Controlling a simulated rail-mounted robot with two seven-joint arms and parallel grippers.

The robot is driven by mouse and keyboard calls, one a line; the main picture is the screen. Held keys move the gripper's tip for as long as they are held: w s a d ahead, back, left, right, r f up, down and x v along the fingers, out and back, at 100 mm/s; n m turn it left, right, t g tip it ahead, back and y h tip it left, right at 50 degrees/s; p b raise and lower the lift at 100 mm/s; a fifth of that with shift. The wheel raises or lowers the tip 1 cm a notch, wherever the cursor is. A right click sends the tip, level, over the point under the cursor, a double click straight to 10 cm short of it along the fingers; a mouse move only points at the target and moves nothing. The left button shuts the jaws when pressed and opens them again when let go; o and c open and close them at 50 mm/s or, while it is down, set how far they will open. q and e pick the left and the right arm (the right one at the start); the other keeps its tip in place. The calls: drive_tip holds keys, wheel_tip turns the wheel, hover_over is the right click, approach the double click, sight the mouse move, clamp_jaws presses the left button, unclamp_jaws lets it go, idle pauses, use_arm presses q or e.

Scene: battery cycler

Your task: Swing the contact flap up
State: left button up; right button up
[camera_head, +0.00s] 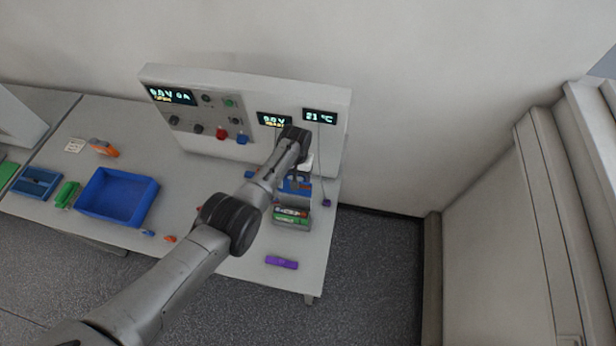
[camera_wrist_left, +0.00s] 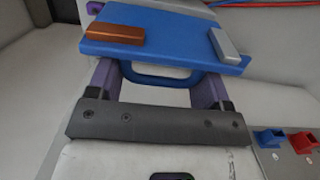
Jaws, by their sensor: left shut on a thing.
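The blue contact flap (camera_wrist_left: 165,48) fills the upper middle of the left wrist view. It carries a copper bar (camera_wrist_left: 116,33) and a silver bar (camera_wrist_left: 224,45) and has a loop-shaped blue handle at its near edge. My left gripper (camera_wrist_left: 158,82) has its two purple fingers on either side of that handle and is shut on it. In the head view my left arm reaches over the grey cell holder (camera_head: 292,226), where part of the blue flap (camera_head: 290,187) shows. Red and green cells lie in the holder. The arm hides the flap's hinge and the fingertips there.
The cycler panel (camera_head: 190,112) with displays and red and blue sockets stands behind the holder. A purple cell (camera_head: 282,262) lies near the table's front edge. A thin cable runs down to a purple piece (camera_head: 327,203) right of the holder. A blue bin (camera_head: 117,197) stands left.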

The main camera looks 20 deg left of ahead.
use_arm(q)
drive_tip(key=shift+d+f, duration=0.1)
use_arm(e)
drive_tip(key=shift+s+d, duration=0.1)
drive_tip(key=shift+d, duration=0.2)
use_arm(q)
drive_tip(key=o, duration=1)
drive_tip(key=shift+c, duration=0.2)
drive_tip(key=shift+w+r, duration=0.1)
drive_tip(key=shift+r, duration=0.4)
wheel_tip(320, 180, up, 13)
drive_tip(key=w+p, duration=0.1)
drive_tip(key=shift+w+f+p, duration=0.15)
drive_tip(key=shift+w+p, duration=0.2)
drive_tip(key=shift+w, duration=0.05)
use_arm(e)
drive_tip(key=shift+r, duration=0.85)
drive_tip(key=shift+a, duration=0.1)
